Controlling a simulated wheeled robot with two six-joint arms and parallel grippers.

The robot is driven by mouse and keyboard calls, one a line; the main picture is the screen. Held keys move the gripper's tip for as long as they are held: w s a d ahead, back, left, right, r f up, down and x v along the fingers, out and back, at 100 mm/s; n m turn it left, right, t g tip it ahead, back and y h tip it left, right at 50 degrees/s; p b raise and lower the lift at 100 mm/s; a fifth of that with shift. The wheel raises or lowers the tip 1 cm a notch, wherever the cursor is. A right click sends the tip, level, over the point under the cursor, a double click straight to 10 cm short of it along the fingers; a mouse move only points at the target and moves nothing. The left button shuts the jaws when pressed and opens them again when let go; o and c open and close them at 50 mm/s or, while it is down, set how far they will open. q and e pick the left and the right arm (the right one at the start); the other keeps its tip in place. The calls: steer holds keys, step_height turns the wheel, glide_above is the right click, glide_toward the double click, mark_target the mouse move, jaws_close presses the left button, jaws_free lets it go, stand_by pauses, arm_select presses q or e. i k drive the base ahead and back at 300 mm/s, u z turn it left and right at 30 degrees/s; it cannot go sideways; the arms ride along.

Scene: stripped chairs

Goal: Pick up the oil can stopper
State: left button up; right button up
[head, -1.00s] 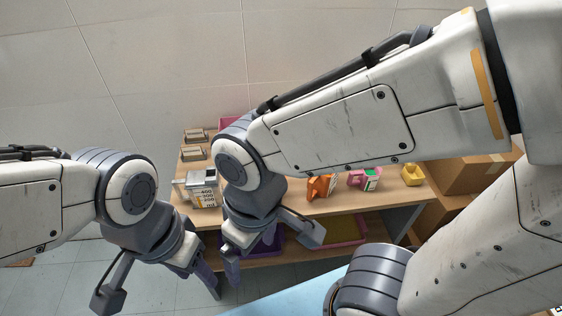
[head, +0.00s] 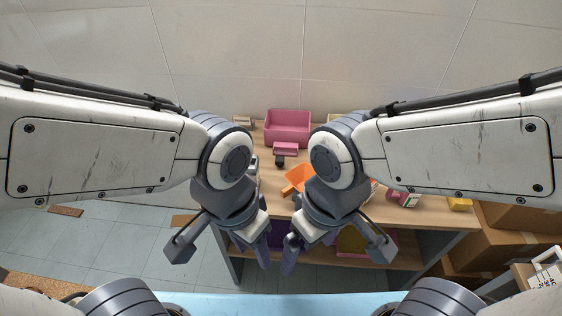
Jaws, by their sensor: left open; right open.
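I cannot make out an oil can stopper in the head view; my arms cover part of the table. My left gripper (head: 262,254) is open and empty, in front of the table's front edge. My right gripper (head: 291,256) is open and empty just to its right, also at the front edge. The fingers of both point down and a small gap lies between the two grippers.
A wooden table (head: 440,213) stands against the wall, with a pink bin (head: 289,123), a small pink item (head: 286,149), an orange scoop-like item (head: 297,179) and a yellow item (head: 459,204). Cardboard boxes (head: 510,215) stand at the right. Open floor (head: 120,245) lies left.

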mark_target(279, 162)
steer(key=k, duration=0.65)
steer(key=z, duration=0.7)
steer(key=i, duration=1.35)
steer(key=u, duration=0.6)
